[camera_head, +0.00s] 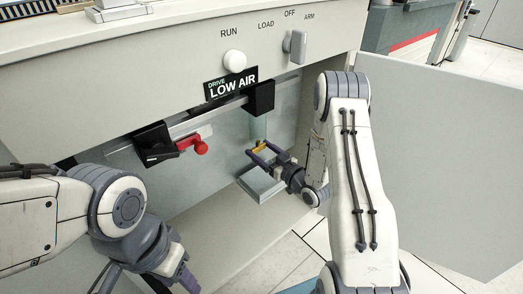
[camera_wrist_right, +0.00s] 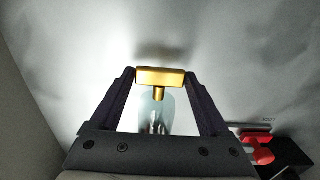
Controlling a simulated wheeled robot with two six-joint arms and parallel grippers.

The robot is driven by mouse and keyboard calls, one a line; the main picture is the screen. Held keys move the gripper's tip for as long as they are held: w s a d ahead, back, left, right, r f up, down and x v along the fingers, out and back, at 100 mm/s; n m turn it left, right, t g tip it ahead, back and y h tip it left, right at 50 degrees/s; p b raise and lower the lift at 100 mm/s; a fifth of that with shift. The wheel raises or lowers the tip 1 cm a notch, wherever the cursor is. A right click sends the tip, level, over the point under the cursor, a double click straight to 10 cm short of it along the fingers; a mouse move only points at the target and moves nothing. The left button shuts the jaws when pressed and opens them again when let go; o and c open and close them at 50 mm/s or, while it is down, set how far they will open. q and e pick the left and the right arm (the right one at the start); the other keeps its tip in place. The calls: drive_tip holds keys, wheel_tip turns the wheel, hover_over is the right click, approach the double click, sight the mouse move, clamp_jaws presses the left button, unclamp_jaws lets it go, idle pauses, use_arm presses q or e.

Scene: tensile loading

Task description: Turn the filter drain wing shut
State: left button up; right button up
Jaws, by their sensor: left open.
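The filter drain wing is a small yellow bar (camera_wrist_right: 160,77) on a short stem, under a clear filter bowl (camera_wrist_right: 156,112), in the right wrist view. It also shows in the head view as a small yellow piece (camera_head: 259,148) inside the cabinet. My right gripper (camera_wrist_right: 160,76) has one finger at each end of the bar, with no clear gap, so it appears shut on the wing. In the head view my right gripper (camera_head: 259,149) reaches in from the right. My left gripper (camera_head: 127,283) is low at the left, open and partly cut off by the bottom edge.
A grey tray (camera_head: 262,184) lies below the right gripper. The open cabinet door (camera_head: 450,160) stands at the right. A LOW AIR sign (camera_head: 232,87) is above.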

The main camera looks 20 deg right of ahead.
drive_tip(key=shift+o, duration=0.8)
drive_tip(key=p+v, duration=0.2)
drive_tip(key=v, duration=0.8)
drive_tip(key=shift+s+p, duration=0.2)
drive_tip(key=shift+p, duration=0.15)
drive_tip(key=shift+w+d, duration=0.1)
